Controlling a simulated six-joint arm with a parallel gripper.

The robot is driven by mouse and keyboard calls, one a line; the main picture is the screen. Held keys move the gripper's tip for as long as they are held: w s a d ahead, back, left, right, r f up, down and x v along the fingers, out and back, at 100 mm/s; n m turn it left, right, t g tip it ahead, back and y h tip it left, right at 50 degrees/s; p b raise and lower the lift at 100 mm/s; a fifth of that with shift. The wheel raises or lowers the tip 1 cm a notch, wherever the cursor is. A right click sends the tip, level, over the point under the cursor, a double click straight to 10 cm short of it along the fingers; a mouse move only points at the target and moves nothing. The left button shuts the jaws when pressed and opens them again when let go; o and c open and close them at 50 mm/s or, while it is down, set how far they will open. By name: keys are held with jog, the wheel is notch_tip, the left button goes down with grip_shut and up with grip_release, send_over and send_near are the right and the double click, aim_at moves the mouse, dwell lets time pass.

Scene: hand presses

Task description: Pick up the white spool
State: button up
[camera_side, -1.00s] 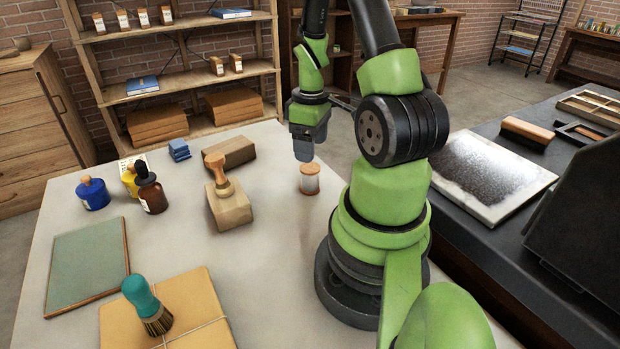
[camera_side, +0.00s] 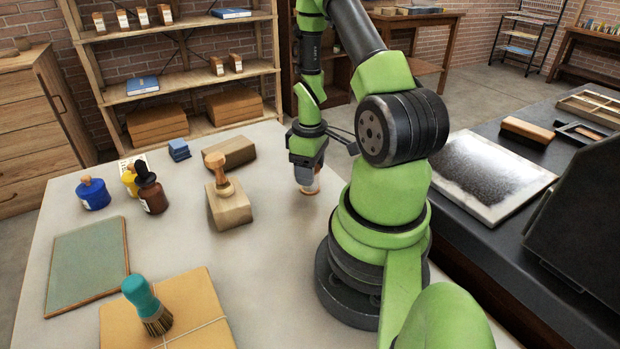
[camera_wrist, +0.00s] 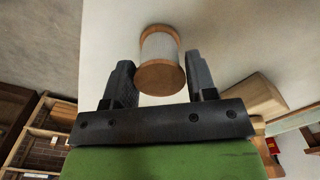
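The white spool (camera_wrist: 160,48) has wooden flanges and stands upright on the table. In the wrist view it sits between and slightly beyond the tips of my gripper (camera_wrist: 159,72), with a gap on each side. The gripper is open. In the side view my gripper (camera_side: 306,178) is lowered over the spool and hides most of it. Only a bit of the spool's wooden base (camera_side: 309,193) shows below the fingers.
A wooden block with a handled stamp (camera_side: 229,207) stands left of my gripper, with a darker block (camera_side: 232,152) behind it. Bottles (camera_side: 150,193), a green mat (camera_side: 88,265) and a brush (camera_side: 147,305) on a parcel are farther left. The table between stamp and spool is clear.

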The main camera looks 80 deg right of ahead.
jog(key=c, duration=0.4)
